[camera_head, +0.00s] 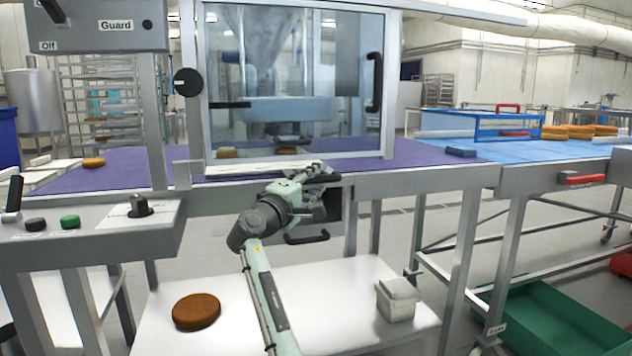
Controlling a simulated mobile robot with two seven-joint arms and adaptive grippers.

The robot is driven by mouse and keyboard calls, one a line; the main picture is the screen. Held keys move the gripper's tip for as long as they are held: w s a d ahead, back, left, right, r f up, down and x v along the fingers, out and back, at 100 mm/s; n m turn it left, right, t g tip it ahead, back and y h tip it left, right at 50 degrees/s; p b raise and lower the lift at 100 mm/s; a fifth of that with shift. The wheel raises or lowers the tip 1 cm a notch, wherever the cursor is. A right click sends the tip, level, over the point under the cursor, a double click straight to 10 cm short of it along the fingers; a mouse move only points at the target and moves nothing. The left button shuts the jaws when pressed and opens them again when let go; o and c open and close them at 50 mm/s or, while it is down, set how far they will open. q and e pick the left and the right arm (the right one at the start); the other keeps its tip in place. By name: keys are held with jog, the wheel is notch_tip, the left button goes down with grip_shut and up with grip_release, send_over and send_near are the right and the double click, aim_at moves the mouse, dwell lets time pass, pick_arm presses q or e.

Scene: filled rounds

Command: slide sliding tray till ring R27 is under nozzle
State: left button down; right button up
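My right gripper (322,176) is in front of the machine, at the belt's front edge below the clear guard (290,60). Its fingers are small and dark, and I cannot tell whether they are open or shut, or touching anything. A pale flat strip (240,169), perhaps the sliding tray's edge, lies just left of the gripper. Behind the guard, a dark nozzle part (287,130) hangs above a brown round (285,151). My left gripper is out of view.
A black handle (306,238) hangs below the belt, beside my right arm. A control panel (85,222) stands at left. A brown round (196,311) and a pale box (397,299) are on the lower table. The purple belt (420,155) is mostly clear at right.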

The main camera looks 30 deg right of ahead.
jog(key=v, duration=1.2)
